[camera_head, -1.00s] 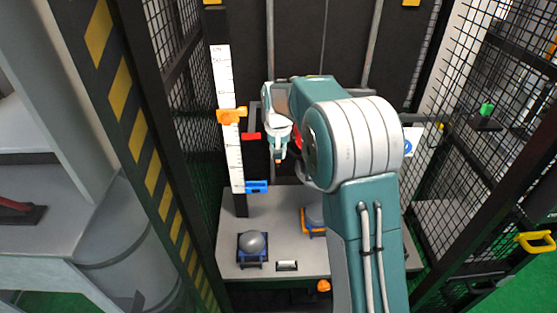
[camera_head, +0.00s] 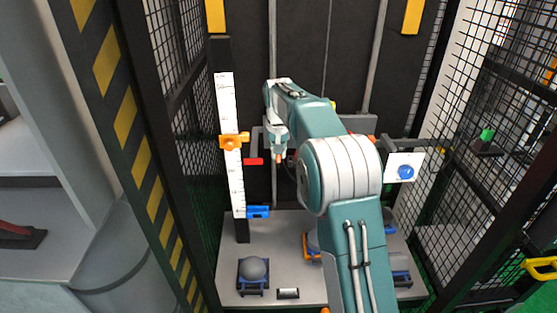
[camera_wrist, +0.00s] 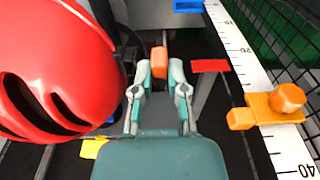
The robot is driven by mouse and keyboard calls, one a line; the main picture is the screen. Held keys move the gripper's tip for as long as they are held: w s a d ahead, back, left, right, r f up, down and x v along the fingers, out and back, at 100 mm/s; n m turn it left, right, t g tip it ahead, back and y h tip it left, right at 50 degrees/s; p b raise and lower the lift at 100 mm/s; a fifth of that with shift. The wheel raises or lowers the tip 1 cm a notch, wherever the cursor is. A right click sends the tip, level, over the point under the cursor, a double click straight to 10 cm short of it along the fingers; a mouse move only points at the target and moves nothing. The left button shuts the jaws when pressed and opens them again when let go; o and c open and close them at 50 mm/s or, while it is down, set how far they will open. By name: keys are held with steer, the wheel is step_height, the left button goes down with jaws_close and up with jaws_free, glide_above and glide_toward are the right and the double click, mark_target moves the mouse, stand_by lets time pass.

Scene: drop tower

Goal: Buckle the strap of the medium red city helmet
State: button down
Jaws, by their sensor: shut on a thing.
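The medium red city helmet (camera_wrist: 55,65) fills the left of the wrist view, with dark slots in its shell. It is beside my gripper. In the head view my arm hides most or all of it. My gripper (camera_wrist: 158,75) is shut on a small orange block (camera_wrist: 158,60), which sits between its fingertips. I cannot tell whether this block is part of the buckle. Dark and blue parts show at the helmet's edge, but the strap cannot be made out clearly. In the head view my gripper (camera_head: 279,150) hangs in front of the tower, right of the white scale.
The white scale (camera_head: 229,120) carries an orange clamp (camera_head: 233,142) and a blue clamp (camera_head: 257,212). A red pointer (camera_head: 253,161) is close to my gripper. Grey domed anvils (camera_head: 253,272) stand on the base plate (camera_head: 228,294). Black mesh walls (camera_head: 190,170) close both sides.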

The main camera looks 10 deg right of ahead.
steer(key=shift+w+d+r, duration=0.3)
steer(key=shift+w+d, duration=0.15)
steer(key=shift+d, duration=0.3)
steer(key=shift+w+d+r, duration=0.25)
steer(key=shift+w+d, duration=0.25)
steer(key=shift+d, duration=0.3)
steer(key=shift+w+d+r, duration=0.3)
steer(key=shift+w+d, duration=0.15)
steer(key=shift+d, duration=0.3)
steer(key=shift+s+f, duration=0.1)
steer(key=shift+f, duration=0.15)
steer(key=shift+f, duration=0.2)
steer(key=shift+f, duration=1.2)
steer(key=shift+f, duration=0.2)
steer(key=c, duration=0.6)
jaws_free()
steer(key=shift+r, duration=0.1)
